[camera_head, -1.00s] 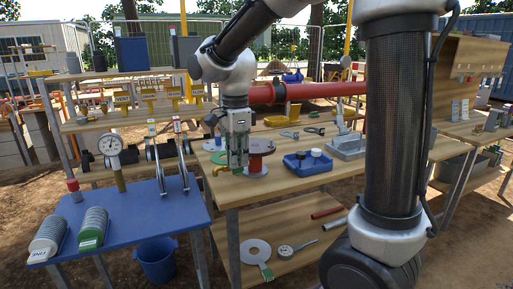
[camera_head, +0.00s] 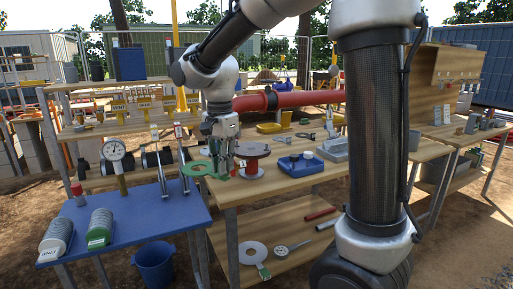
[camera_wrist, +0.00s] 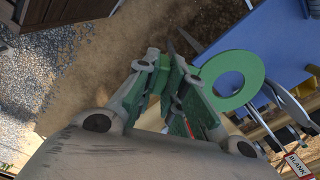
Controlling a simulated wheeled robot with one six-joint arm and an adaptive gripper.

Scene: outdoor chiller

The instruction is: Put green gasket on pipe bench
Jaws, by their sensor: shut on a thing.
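The green gasket (camera_head: 188,170) is a flat ring with a tab, held in the air at the left front edge of the wooden bench (camera_head: 232,190) that carries the red pipe (camera_head: 320,97). My gripper (camera_head: 222,165) is shut on its tab, with the ring sticking out to the left. In the wrist view, the green fingertips of my gripper (camera_wrist: 182,95) close at the tab, and the ring of the gasket (camera_wrist: 246,58) shows over the blue table (camera_wrist: 252,35). The fingers partly hide the tab.
A red flanged spool (camera_head: 254,160) stands close to the right of my gripper. A blue tray (camera_head: 299,168) sits farther right.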

